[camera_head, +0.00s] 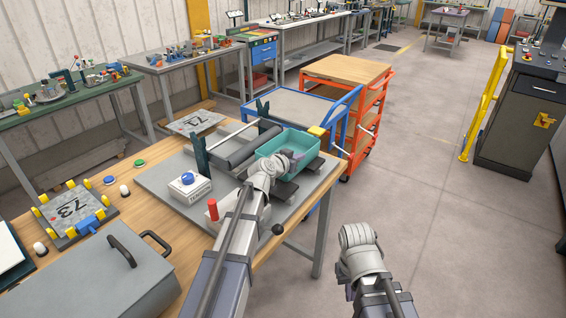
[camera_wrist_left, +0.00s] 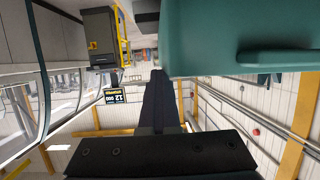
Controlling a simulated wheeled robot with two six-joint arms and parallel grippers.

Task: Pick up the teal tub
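The teal tub (camera_head: 304,146) is on the right part of the grey panel on the wooden bench in the head view. Its open top faces up. My left gripper (camera_head: 291,160) is at the tub's near side, by the rim, and hides part of it. In the left wrist view, the tub (camera_wrist_left: 215,35) fills the upper right, very close, beside a dark finger (camera_wrist_left: 160,100). The contact between fingers and tub wall is not clear. My right wrist shows at the lower right of the head view, away from the bench; its fingers are hidden.
A dark roller (camera_head: 252,147), a white box with a blue knob (camera_head: 189,187) and a red-handled tool (camera_head: 213,210) are near the tub. An orange cart (camera_head: 352,70) and a blue-framed cart (camera_head: 290,103) stand behind. The floor to the right is open.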

